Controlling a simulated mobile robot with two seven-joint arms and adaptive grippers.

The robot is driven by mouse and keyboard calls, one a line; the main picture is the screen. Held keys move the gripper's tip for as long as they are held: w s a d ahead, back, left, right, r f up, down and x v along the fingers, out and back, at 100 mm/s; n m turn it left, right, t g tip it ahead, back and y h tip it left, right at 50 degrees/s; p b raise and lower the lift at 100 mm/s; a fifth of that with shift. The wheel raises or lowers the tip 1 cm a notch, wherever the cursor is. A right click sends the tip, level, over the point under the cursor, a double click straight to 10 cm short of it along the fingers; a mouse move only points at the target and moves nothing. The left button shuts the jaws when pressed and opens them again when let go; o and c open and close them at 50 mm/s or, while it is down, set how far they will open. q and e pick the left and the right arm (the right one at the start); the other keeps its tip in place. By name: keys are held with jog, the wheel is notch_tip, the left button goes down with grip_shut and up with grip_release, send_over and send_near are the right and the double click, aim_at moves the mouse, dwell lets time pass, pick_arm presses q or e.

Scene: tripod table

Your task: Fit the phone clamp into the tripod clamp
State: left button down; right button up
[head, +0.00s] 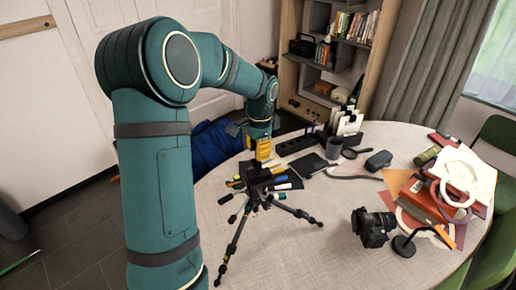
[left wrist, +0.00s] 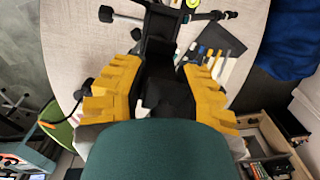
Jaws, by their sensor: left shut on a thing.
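The black tripod (head: 236,236) stands on the round table with its legs spread. My left gripper (head: 263,156), with yellow fingers, points down right above the tripod's head. In the left wrist view its fingers (left wrist: 160,78) are shut on a black piece, the phone clamp (left wrist: 166,96). The black tripod clamp (left wrist: 160,28) shows just beyond it. In the head view the phone clamp and the tripod clamp (head: 256,178) merge into one dark shape under the fingers. I cannot tell whether the phone clamp is seated or only close. My right gripper is not in view.
Pens and a dark pad (head: 308,165) lie behind the tripod on the table (head: 310,245). A camera (head: 373,227), a small black stand (head: 405,244) and a pile of books and papers (head: 440,205) are to the right. The table's front middle is clear.

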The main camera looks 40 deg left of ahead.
pick_arm(q)
jog(key=shift+w+n+b, duration=0.15)
jog(key=shift+n+b, duration=0.15)
jog(key=shift+n, duration=0.2)
jog(key=shift+p, duration=0.5)
dwell(1.2)
jog(key=shift+f+b, duration=0.5)
jog(key=shift+f, duration=0.25)
jog(key=c, duration=0.7)
grip_release()
jog(key=shift+c, duration=0.2)
notch_tip(320, 180, up, 12)
jog(key=shift+w+d+r, duration=0.1)
